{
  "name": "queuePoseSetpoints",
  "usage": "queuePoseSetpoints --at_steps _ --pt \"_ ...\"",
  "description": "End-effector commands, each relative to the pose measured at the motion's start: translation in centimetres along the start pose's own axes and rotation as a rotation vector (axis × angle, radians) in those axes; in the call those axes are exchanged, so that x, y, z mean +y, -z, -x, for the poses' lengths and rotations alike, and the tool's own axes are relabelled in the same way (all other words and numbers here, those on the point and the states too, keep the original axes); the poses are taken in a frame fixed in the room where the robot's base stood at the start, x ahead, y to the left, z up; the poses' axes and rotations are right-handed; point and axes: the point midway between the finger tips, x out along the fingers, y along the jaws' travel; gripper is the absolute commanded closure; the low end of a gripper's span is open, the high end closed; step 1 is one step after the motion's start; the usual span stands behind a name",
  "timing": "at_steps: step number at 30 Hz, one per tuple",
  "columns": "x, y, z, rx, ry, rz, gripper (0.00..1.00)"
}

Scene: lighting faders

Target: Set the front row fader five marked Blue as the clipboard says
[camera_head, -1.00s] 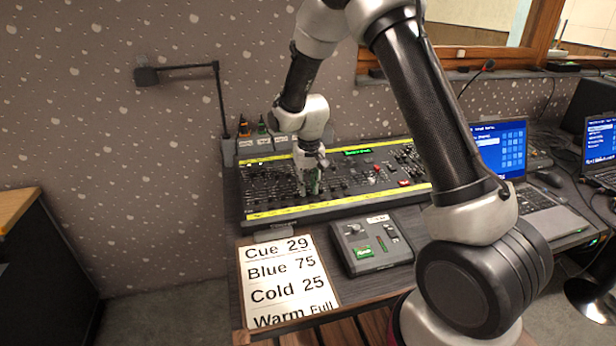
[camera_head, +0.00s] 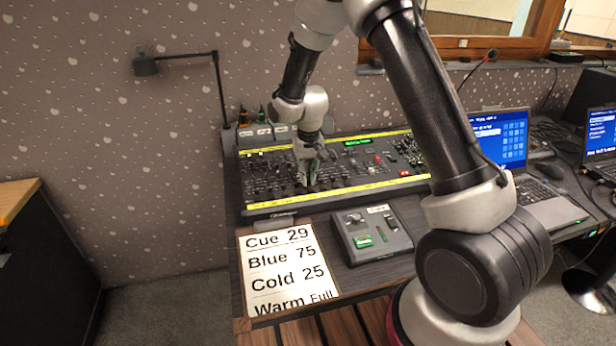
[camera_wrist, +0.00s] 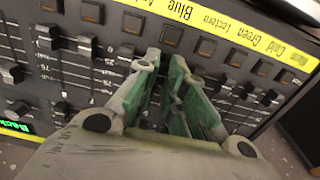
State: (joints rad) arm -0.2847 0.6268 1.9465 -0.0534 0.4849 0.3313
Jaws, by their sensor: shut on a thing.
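The clipboard sheet (camera_head: 287,272) lies in front of the desk and reads Cue 29, Blue 75, Cold 25, Warm Full. The dark lighting console (camera_head: 345,192) has yellow label strips and rows of black faders. My gripper (camera_head: 308,184) is down at the front fader row, left of the console's middle. In the wrist view, the green-padded fingers of my gripper (camera_wrist: 166,92) are shut in the column below the label Blue (camera_wrist: 181,10). The Blue fader's cap is hidden between the fingers, and its scale reading cannot be made out.
Neighbouring fader caps (camera_wrist: 86,44) stand close on the left, and more stand on the right (camera_wrist: 247,90). A small grey control box (camera_head: 370,235) sits in front of the console. A laptop (camera_head: 500,140) stands to the right. A lamp arm (camera_head: 218,85) stands behind left.

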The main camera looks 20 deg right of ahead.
Motion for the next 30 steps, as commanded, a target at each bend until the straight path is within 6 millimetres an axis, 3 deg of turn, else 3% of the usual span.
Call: queuePoseSetpoints --at_steps 26,28,30 --pt "0.0 3.7 0.1 0.002 0.001 0.001 0.98" --pt "0.0 3.7 0.1 0.002 0.001 0.001 0.81" --pt "0.0 3.7 0.0 0.002 0.001 0.001 0.79"
